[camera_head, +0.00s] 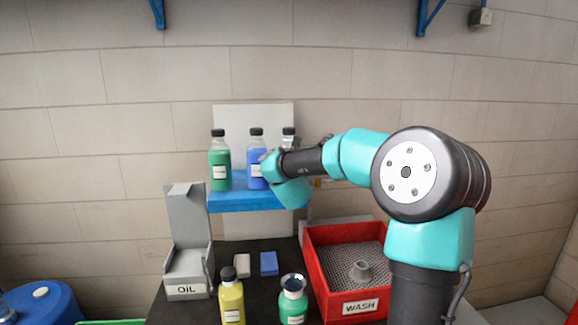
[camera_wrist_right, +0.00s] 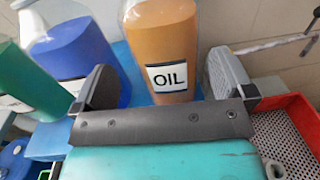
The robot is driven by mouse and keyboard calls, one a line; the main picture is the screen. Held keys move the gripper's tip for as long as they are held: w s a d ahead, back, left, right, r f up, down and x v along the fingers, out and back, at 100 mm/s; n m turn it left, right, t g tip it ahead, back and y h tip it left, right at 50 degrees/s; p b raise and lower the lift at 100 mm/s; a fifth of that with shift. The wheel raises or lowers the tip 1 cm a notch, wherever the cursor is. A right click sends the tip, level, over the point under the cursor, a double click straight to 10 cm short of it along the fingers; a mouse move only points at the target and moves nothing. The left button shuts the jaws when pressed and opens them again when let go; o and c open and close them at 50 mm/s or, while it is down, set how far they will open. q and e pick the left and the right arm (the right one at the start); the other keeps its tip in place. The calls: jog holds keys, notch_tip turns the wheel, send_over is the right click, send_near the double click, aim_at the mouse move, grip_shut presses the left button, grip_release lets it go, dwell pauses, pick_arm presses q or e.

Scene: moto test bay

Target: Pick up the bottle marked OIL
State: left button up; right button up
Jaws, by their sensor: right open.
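The bottle marked OIL (camera_wrist_right: 162,40) is orange with a black-on-white label and stands upright in the right wrist view. In the head view only its dark cap and neck (camera_head: 288,135) show; my right arm hides the rest. My right gripper (camera_wrist_right: 165,82) is open, with one finger to each side of the OIL bottle and nothing held. In the head view the right gripper (camera_head: 272,168) is at the blue shelf, partly hidden by its own wrist. My left gripper is not in view.
A blue bottle (camera_head: 256,160) and a green bottle (camera_head: 219,165) stand left of it on the blue shelf (camera_head: 235,201). Below are a grey holder labelled OIL (camera_head: 187,240), a yellow bottle (camera_head: 231,299), another green bottle (camera_head: 292,303) and a red WASH tray (camera_head: 322,275).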

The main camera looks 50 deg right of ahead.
jog(key=shift+s+d+x, duration=0.1)
jog(key=shift+x, duration=1.2)
jog(key=shift+s+d+x, duration=0.1)
jog(key=shift+x, duration=1.2)
jog(key=shift+r, duration=0.15)
jog(key=c, duration=1.2)
